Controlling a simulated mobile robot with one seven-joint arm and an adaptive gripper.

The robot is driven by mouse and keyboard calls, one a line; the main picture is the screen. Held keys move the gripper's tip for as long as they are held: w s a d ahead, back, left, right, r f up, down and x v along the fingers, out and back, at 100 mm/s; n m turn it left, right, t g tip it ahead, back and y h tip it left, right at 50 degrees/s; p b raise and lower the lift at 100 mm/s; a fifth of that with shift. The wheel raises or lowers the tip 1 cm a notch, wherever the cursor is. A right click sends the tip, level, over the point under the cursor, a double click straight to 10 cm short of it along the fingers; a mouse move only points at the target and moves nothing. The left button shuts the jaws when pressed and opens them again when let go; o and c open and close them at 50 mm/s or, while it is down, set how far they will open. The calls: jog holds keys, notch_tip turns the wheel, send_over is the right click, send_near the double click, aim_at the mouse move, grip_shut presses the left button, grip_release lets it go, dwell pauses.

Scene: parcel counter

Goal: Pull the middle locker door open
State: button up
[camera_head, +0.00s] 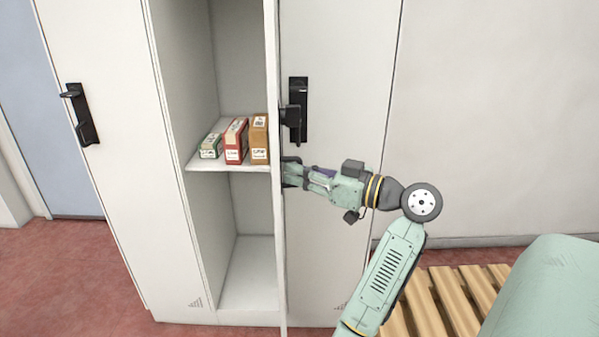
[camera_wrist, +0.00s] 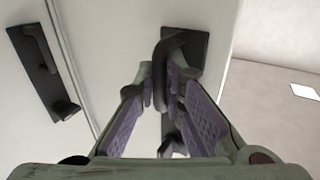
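The middle locker door (camera_head: 276,245) stands swung out, nearly edge-on in the head view. The open compartment is to its left. Its black handle (camera_wrist: 188,50) is in the upper middle of the wrist view, on the door's outer face. My gripper (camera_head: 292,172) reaches in from the right against that face. In the wrist view, its purple-padded fingers (camera_wrist: 161,80) converge on either side of the handle's grip bar, closed around it. The exact finger contact is partly hidden.
A shelf (camera_head: 228,167) inside holds a green box (camera_head: 211,146), a red box (camera_head: 235,141) and a brown box (camera_head: 259,138). The right locker door (camera_head: 340,60) and left locker door (camera_head: 115,150) are closed. A wooden pallet (camera_head: 455,300) lies at lower right.

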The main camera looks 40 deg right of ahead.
jog(key=o, duration=0.4)
jog(key=shift+f, duration=0.1)
jog(key=v, duration=1.2)
dwell(0.3)
